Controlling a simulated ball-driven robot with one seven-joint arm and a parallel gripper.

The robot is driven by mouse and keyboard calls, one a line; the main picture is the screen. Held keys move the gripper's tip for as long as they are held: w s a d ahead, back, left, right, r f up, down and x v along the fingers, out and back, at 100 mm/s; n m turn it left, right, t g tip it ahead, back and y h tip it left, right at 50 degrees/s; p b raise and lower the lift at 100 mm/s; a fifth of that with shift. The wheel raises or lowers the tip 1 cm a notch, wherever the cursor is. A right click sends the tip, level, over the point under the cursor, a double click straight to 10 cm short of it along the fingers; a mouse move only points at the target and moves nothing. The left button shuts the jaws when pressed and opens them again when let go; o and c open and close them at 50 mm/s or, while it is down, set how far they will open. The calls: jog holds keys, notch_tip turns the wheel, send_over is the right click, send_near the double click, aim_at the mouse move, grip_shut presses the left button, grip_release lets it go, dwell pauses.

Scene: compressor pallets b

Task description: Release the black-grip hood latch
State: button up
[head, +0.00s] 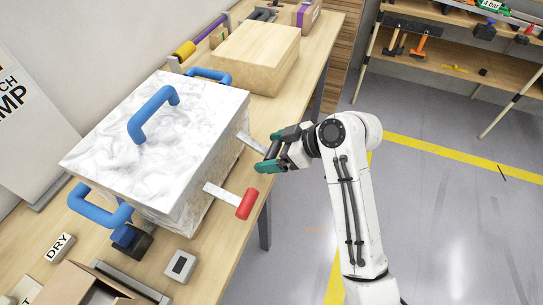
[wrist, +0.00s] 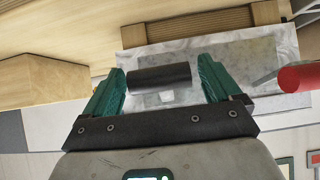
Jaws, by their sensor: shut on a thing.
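The white, marbled hood (head: 185,120) is a large box on the wooden bench, with blue handles on its top and sides. Two flat metal latch levers stick out from its right side. The far lever (head: 250,142) leads to my gripper (head: 271,152). In the wrist view, the black grip (wrist: 160,76) lies between the green fingers of my gripper (wrist: 160,85), which is shut on it. In the head view the fingers mostly hide this grip. The near lever ends in a red grip (head: 246,204), also visible at the right of the wrist view (wrist: 302,77).
A wooden box (head: 255,55) stands behind the hood. The floor right of the bench is clear up to the shelves.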

jog(key=shift+w+r, duration=0.15)
jog(key=shift+r, duration=0.85)
jog(key=shift+a+r+p, duration=0.15)
jog(key=shift+a+p, duration=0.05)
jog(key=shift+p, duration=0.1)
dwell(0.5)
jog(key=o, duration=1.1)
jog(key=shift+o, duration=0.5)
jog(key=shift+a, duration=0.15)
jog(key=shift+f, duration=0.2)
jog(key=shift+s+d+r, duration=0.2)
jog(key=shift+d+r, duration=0.05)
jog(key=shift+d, duration=0.35)
jog(key=b+v, duration=0.1)
jog(key=v, duration=0.8)
jog(key=shift+d+r+b, duration=0.15)
jog(key=shift+r+b, duration=0.2)
jog(key=shift+s, duration=0.1)
